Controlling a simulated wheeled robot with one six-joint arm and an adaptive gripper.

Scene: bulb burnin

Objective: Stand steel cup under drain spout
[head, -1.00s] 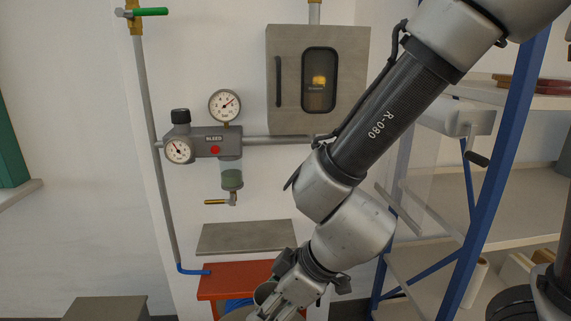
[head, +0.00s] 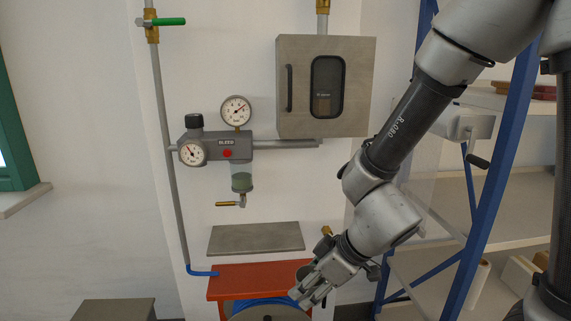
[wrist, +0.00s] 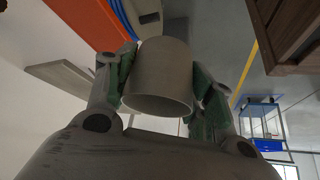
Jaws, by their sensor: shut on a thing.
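In the wrist view the steel cup (wrist: 158,78), a plain grey cylinder, sits between the green-padded fingers of my gripper (wrist: 162,72), which is shut on it. In the head view my gripper (head: 312,290) is low, right of and below the grey shelf plate (head: 256,237); I cannot make out the cup there. The drain spout (head: 242,202), with a brass lever, hangs under the green-tinted bowl (head: 242,178) of the wall unit, above the plate. The plate also shows left of the cup in the wrist view (wrist: 65,76).
A red bench (head: 235,281) with a blue hose coil (head: 262,304) lies below the plate. Gauges (head: 236,110) and a grey cabinet (head: 298,85) are on the wall. A blue-framed rack (head: 490,170) stands at right. The space between spout and plate is clear.

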